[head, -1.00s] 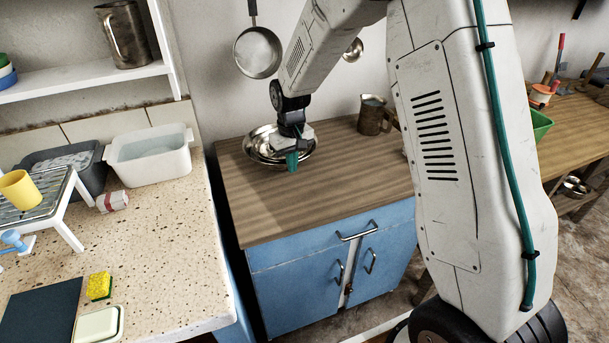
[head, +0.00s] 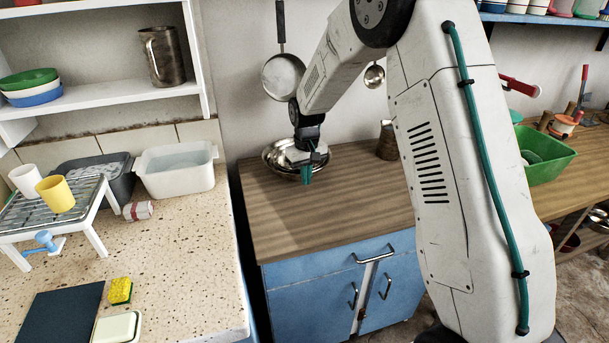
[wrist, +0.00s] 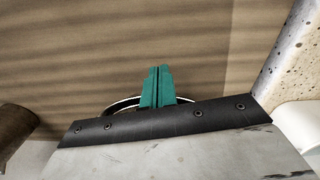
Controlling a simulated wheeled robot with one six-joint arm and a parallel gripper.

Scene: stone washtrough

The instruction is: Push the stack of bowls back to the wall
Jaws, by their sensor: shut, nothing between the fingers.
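The stack of shiny metal bowls (head: 272,158) stands at the back left of the wooden counter top, close to the wall. My gripper (head: 306,178) is shut and empty, with its teal fingers pointing down at the near side of the bowls and covering part of them. In the wrist view the shut fingers (wrist: 158,85) lie over the wood, and a thin arc of bowl rim (wrist: 122,104) shows behind them. I cannot tell whether the fingers touch the bowls. The wall (head: 240,120) rises behind; the gap to it is hard to judge.
A metal jug (head: 387,142) stands to the right at the back of the counter. A pan (head: 283,77) hangs on the wall above the bowls. A speckled stone counter with a white basin (head: 178,178) is to the left. The front of the wooden top (head: 330,225) is clear.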

